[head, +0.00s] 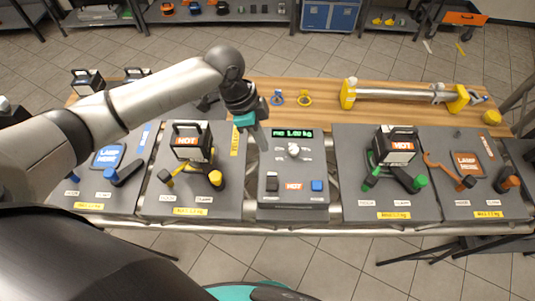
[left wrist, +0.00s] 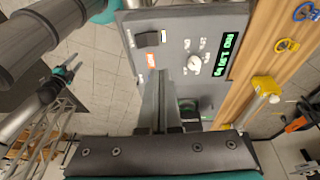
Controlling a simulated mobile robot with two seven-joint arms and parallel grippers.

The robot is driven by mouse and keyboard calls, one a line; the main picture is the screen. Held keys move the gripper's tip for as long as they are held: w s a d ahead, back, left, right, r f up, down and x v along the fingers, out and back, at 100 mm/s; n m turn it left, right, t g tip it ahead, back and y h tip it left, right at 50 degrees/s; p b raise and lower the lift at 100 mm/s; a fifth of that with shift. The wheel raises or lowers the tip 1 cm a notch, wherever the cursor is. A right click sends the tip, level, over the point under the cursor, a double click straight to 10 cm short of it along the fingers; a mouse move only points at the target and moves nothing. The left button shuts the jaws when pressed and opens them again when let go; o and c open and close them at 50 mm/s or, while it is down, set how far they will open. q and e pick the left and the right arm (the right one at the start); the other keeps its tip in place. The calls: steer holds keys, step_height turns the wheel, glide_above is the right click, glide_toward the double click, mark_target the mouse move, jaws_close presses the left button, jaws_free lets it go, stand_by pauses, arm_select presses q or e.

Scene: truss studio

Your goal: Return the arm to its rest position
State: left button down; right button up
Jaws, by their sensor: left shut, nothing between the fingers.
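My left gripper (head: 262,140) is shut and empty. In the head view it hangs above the bench, at the back left corner of the grey scale panel (head: 292,200). In the left wrist view its closed fingers (left wrist: 160,97) point toward the panel, which shows a knob, a black switch and a lit green display (left wrist: 231,55). My left arm (head: 170,85) reaches in from the left, over the left part of the bench. My right gripper does not show in the head view.
Grey stations with black HOT lamps (head: 192,142) (head: 396,146) stand either side of the panel. Flat LAMP HERE pads (head: 108,157) (head: 468,163) lie further out. A silver truss tube with yellow ends (head: 400,92), a blue ring (head: 277,98) and a yellow ring (head: 305,98) lie on the wooden strip behind.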

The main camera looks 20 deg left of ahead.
arm_select(q)
steer(key=shift+v, duration=0.95)
steer(key=shift+w+a, duration=0.1)
steer(key=shift+w, duration=0.05)
